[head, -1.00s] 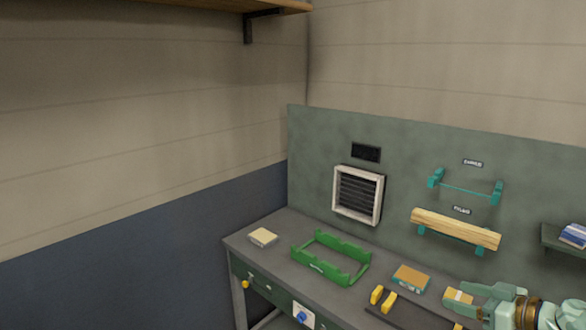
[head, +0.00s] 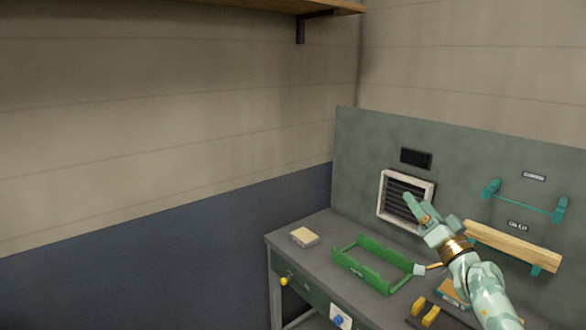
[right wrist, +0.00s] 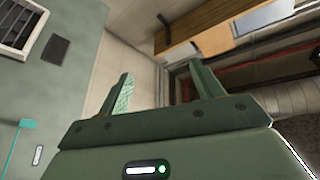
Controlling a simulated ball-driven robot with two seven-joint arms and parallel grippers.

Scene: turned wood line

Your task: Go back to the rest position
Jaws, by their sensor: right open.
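My right gripper (head: 411,208) is raised in front of the green-grey back panel (head: 360,150), just before the vent and above the bench. Its arm comes in from the lower right. In the right wrist view its two fingers (right wrist: 168,95) stand apart with nothing between them, and the wall, a wooden shelf and pipes show beyond. My left gripper is not in the head view.
The bench (head: 310,255) holds a green cradle (head: 375,262), a small pale-topped block (head: 304,237) and yellow-ended holders (head: 425,312). A shelf (head: 325,6) hangs above.

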